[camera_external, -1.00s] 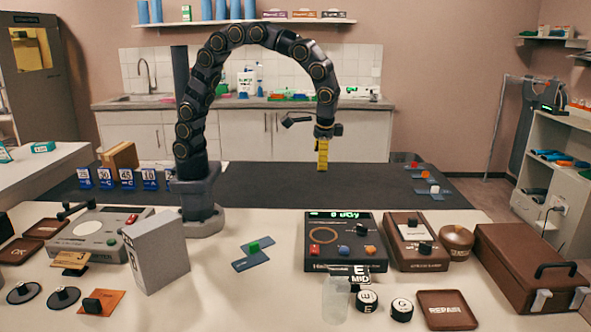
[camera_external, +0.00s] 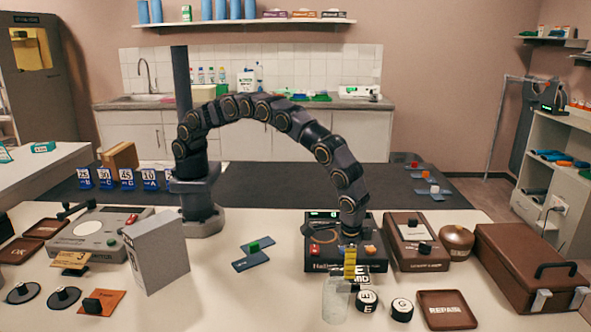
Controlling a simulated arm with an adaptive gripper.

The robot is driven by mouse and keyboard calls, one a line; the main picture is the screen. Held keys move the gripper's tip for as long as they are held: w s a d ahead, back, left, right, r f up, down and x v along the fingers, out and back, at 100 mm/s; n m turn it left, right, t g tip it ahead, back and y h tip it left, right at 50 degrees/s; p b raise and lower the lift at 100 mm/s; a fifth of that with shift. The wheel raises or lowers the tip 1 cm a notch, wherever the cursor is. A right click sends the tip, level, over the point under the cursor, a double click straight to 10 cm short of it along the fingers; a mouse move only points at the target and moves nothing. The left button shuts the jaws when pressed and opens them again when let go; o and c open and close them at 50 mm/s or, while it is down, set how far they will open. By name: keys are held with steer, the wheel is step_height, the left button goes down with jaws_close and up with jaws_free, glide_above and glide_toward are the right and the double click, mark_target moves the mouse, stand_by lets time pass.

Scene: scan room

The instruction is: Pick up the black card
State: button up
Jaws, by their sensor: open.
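My gripper (camera_external: 349,277), with yellow striped fingers, points down just left of the card's visible part. It is open, and nothing shows held in it. I cannot tell its exact height above the card or whether it touches it.
A clear glass (camera_external: 335,303) stands directly in front of my gripper. Two round black pieces, E (camera_external: 366,300) and G (camera_external: 402,309), sit to the right, near the brown REPAIR tray (camera_external: 447,322). The dark console (camera_external: 316,262) is behind. Bare table lies left of the glass.

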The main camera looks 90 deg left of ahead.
mark_target(343, 275)
steer(key=x, duration=0.5)
steer(key=shift+s, duration=0.4)
steer(key=shift+w+f, duration=0.1)
steer(key=shift+f, duration=0.1)
steer(key=c, duration=1)
